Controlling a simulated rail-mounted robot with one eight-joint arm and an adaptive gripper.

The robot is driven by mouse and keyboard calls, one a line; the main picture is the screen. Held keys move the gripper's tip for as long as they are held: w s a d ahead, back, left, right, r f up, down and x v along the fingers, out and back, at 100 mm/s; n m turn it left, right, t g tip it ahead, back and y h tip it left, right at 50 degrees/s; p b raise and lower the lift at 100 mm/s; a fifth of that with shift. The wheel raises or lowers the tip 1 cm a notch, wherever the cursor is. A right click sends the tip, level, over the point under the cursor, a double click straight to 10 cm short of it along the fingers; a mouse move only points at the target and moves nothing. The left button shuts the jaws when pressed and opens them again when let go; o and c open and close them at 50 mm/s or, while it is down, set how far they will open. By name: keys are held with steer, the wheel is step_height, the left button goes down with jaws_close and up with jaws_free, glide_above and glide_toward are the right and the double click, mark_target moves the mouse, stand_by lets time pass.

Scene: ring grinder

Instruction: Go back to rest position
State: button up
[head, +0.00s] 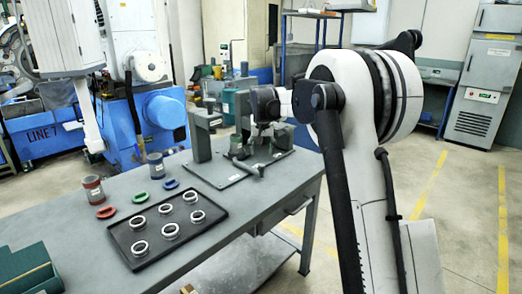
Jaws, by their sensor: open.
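My gripper (257,158) hangs below my dark wrist, over the right part of a dark fixture plate (205,178) at the back of the grey workbench (185,262). It looks open and small, and I see no ring held between its fingers. Parts of the fixture behind it are hidden by my wrist. A grey upright block (200,135) stands at the plate's left. A black tray (168,249) on the bench holds several silver rings (170,230) lying flat, apart from one another.
Behind the tray lie a red part (106,212), a green part (140,197) and a blue part (171,184), with a red-labelled can (93,189) and a blue-labelled can (156,165). A blue machine (85,135) stands beyond the bench. Floor at right is clear.

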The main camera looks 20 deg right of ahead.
steer(key=s+a+r+n+t, duration=0.1)
steer(key=s+a+r, duration=0.2)
steer(key=s, duration=0.5)
steer(key=s+a+r, duration=0.3)
steer(key=s+a, duration=0.1)
steer(key=s, duration=0.4)
steer(key=s+a+r+n+t, duration=0.1)
steer(key=s+a+r, duration=0.2)
steer(key=s, duration=0.5)
steer(key=s+a+f, duration=0.2)
steer(key=s+f, duration=0.1)
steer(key=s, duration=0.5)
steer(key=s+a+f+n+y, duration=0.1)
steer(key=s+a+f, duration=0.1)
steer(key=s, duration=0.6)
steer(key=s+a+f+n+t, duration=0.1)
steer(key=s+f, duration=0.3)
steer(key=s, duration=0.4)
steer(key=shift+s+a+f+y, duration=0.3)
steer(key=shift+s+a, duration=0.1)
steer(key=shift+a, duration=0.2)
